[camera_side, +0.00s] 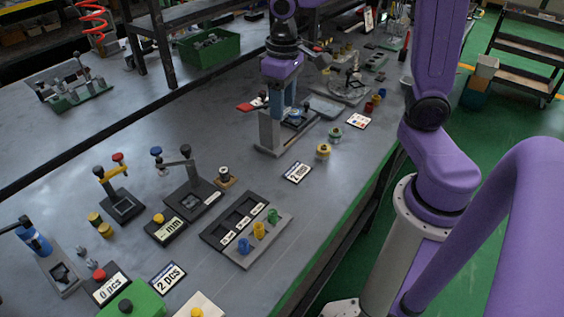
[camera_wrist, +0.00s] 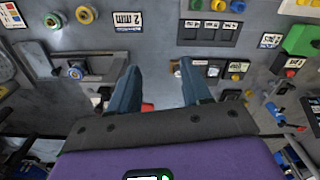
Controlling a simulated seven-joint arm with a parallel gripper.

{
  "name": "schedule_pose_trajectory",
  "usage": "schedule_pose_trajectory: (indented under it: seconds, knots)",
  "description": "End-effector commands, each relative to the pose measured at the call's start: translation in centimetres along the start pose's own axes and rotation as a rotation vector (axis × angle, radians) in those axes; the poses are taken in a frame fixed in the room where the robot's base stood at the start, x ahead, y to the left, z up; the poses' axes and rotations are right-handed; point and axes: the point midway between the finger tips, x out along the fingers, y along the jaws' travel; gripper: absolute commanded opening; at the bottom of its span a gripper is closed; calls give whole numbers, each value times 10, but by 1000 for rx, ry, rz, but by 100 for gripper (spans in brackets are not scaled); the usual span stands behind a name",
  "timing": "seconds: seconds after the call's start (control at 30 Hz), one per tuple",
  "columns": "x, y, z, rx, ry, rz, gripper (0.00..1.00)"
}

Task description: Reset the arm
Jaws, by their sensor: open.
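My gripper (camera_side: 284,104) points down beside a grey upright stand (camera_side: 268,136) near the middle of the table in the side view. The wrist view shows its two blue-grey fingers (camera_wrist: 158,82) spread apart with nothing held between them. A red part (camera_wrist: 147,108) shows beyond the left finger. From these views I cannot tell whether the fingers touch the stand. The black three-slot tray (camera_side: 228,217) lies nearer the side camera; blue (camera_side: 243,246), yellow (camera_side: 259,230) and green (camera_side: 273,215) pieces stand along its edge.
Small lever fixtures (camera_side: 122,204) and a grey clamp stand (camera_side: 195,193) are at left. A "2 mm" card (camera_side: 297,172) and a yellow ring (camera_side: 323,151) lie right of the stand. A green bin (camera_side: 208,50) is behind. Bare table lies left of the stand.

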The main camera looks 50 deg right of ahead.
Motion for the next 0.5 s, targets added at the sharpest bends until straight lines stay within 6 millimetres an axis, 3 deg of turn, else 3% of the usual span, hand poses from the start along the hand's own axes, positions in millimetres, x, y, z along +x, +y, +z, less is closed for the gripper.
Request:
schedule_pose_trajectory:
  seconds: [0.03, 0.2, 0.5]
  knots:
    - [0, -14, 17, -85, 3, -2, 48]
    - [3, -44, 72, -354, 4, -7, 48]
    - [14, -59, 159, -772, 8, -16, 48]
